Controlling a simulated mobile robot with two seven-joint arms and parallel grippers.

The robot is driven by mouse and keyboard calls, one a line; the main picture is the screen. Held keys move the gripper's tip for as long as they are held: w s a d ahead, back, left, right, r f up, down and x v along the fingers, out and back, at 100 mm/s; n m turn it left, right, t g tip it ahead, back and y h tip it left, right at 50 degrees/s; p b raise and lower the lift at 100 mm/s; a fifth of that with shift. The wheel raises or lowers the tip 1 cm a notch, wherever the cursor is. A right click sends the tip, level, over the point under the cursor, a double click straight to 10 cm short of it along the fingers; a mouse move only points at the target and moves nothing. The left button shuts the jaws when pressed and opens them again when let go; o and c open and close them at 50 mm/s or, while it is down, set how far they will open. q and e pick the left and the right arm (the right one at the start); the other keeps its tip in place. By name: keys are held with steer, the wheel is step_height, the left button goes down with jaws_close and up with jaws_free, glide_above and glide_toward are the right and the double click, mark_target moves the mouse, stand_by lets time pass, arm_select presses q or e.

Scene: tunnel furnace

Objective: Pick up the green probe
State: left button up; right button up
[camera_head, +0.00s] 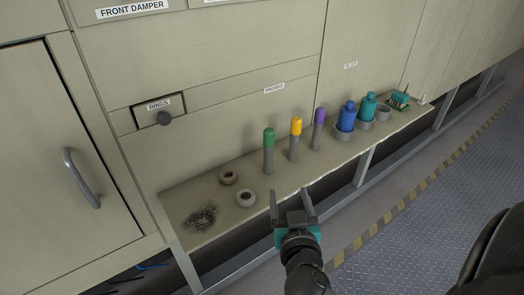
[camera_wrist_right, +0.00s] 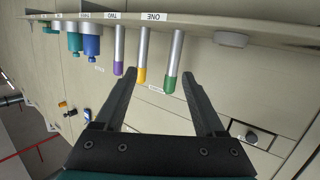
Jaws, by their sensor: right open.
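The green probe (camera_head: 268,151) stands upright on the narrow shelf (camera_head: 216,207), with a green top and a grey lower part. In the right wrist view the green probe (camera_wrist_right: 171,84) appears inverted, between the fingertip directions and nearer the right-hand finger. My right gripper (camera_head: 290,194) is open and empty in front of the shelf, to the lower right of the green probe and apart from it. Its two dark fingers also show in the right wrist view (camera_wrist_right: 160,74). My left gripper is not in view.
A yellow probe (camera_head: 296,126) and a purple probe (camera_head: 319,115) stand right of the green one. Blue (camera_head: 347,116) and teal (camera_head: 368,104) bottles are farther right. Two rings (camera_head: 228,177) (camera_head: 245,198) and dark debris (camera_head: 200,217) lie left. A cabinet wall rises behind.

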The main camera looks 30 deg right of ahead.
mark_target(270, 140)
steer(key=w+r+t+p, duration=0.1)
steer(key=w, duration=0.2)
steer(key=w+d+r+p, duration=0.1)
steer(key=w, duration=0.3)
steer(key=w+d+r+t+p, duration=0.1)
steer(key=w+r, duration=0.1)
steer(key=w, duration=0.1)
steer(key=shift+w+d+r+n+t+y, duration=0.1)
steer(key=shift+w+d+n+t+y, duration=0.15)
steer(key=shift+w+n+t+y, duration=0.05)
steer(key=x, duration=0.2)
steer(key=r+p+x, duration=0.1)
steer(key=x, duration=0.1)
steer(key=shift+w+d+f, duration=0.15)
steer(key=shift+w+d, duration=0.05)
steer(key=shift+w, duration=0.45)
jaws_close()
